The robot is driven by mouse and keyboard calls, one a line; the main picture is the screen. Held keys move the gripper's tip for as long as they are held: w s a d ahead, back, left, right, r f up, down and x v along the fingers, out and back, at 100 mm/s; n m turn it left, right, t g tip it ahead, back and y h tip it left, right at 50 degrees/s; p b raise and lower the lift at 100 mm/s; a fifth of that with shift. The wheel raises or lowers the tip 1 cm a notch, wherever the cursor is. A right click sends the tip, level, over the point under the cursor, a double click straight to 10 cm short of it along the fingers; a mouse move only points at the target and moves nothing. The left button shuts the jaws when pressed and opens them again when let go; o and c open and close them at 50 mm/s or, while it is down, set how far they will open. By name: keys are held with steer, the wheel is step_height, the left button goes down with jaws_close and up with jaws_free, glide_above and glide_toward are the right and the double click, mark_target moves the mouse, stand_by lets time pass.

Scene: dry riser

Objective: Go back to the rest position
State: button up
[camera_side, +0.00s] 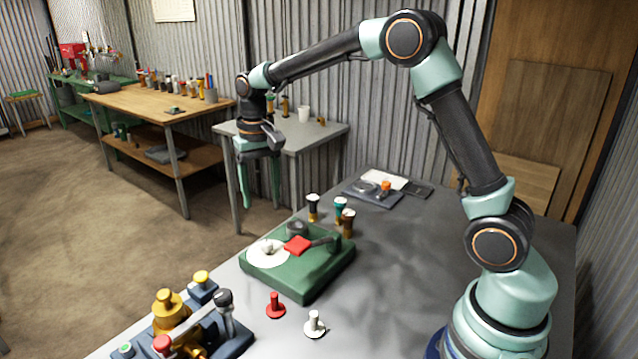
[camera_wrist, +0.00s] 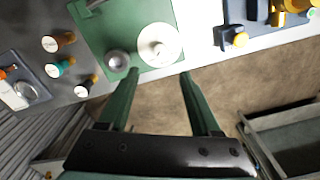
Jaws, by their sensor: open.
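My gripper (camera_side: 259,185) hangs from the extended arm, pointing down, beyond the far left edge of the grey table (camera_side: 420,260) and above floor level. Its two green fingers are spread with nothing between them. In the wrist view my gripper (camera_wrist: 158,80) also shows open and empty, its fingertips overlapping the edge of the green block in the picture. The green block (camera_side: 305,278) stands on the table with a white disc (camera_side: 268,254), a red piece (camera_side: 297,245) and a dark round knob on top. No marker for a rest position shows.
Several capped bottles (camera_side: 313,208) stand behind the block. A red peg (camera_side: 275,305) and a white peg (camera_side: 314,324) stand in front of it. A blue-based fixture with yellow parts (camera_side: 168,310) is at front left. A small side table (camera_side: 325,132) stands close behind my gripper.

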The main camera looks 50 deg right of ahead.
steer(key=shift+r, duration=0.1)
steer(key=s+r+n+t, duration=0.2)
steer(key=s+r+t, duration=0.1)
steer(key=s+r, duration=0.55)
steer(key=s+a+f+n+t, duration=0.1)
steer(key=s+n+t, duration=0.1)
steer(key=s, duration=0.8)
steer(key=shift+s+n+t, duration=0.25)
steer(key=shift+n+t, duration=0.05)
